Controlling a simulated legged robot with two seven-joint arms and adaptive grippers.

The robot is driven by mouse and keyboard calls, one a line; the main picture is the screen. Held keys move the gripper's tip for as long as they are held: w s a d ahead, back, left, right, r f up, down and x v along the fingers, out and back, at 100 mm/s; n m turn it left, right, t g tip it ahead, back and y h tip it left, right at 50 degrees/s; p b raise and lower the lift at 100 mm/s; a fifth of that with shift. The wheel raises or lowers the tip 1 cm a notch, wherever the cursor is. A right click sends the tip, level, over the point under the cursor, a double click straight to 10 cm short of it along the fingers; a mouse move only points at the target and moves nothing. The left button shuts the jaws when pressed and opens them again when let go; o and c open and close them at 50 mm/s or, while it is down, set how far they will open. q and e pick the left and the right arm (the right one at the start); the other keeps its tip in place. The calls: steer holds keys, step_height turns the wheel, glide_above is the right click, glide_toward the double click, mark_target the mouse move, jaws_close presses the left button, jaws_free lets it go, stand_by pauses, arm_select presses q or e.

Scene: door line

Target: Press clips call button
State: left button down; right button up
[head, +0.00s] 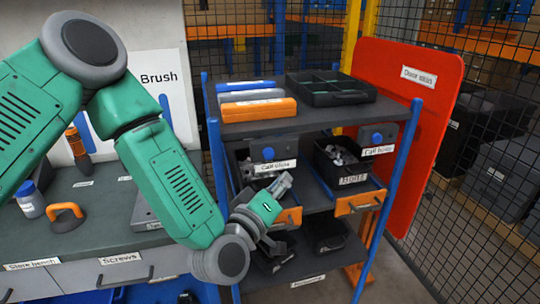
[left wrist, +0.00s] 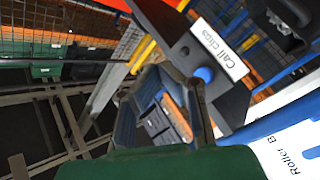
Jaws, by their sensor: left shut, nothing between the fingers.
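The clips call button (head: 268,153) is a blue round knob on a dark box, above a white label reading "Call clips" (head: 275,166), on the blue-post rack. In the left wrist view the blue button (left wrist: 205,74) is beside the label (left wrist: 225,52). My left gripper (head: 285,183) is shut and empty, just below and right of the label in the head view. In the left wrist view its fingers (left wrist: 190,88) appear close to the button; I cannot tell whether they touch it. My right gripper is not in view.
A second blue button (head: 377,137) with another call label is at the right of the rack. Bins (head: 343,163) with small parts and orange-fronted drawers sit on the shelf. A red panel (head: 415,110) stands at the right; a workbench (head: 100,215) is at the left.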

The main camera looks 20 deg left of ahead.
mark_target(269, 154)
arm_select(q)
steer(key=w+a, duration=0.4)
steer(key=w, duration=0.2)
steer(key=shift+a, duration=0.15)
steer(key=shift+w, duration=0.15)
stand_by(1.3)
steer(key=shift+w+a+r, duration=0.1)
steer(key=shift+w+a, duration=0.1)
steer(key=shift+w+a, duration=0.3)
steer(key=shift+w, duration=0.1)
stand_by(0.9)
steer(key=shift+s+d, duration=0.1)
steer(key=shift+s+d+b, duration=0.3)
steer(key=shift+s+d, duration=0.15)
steer(key=shift+s, duration=0.2)
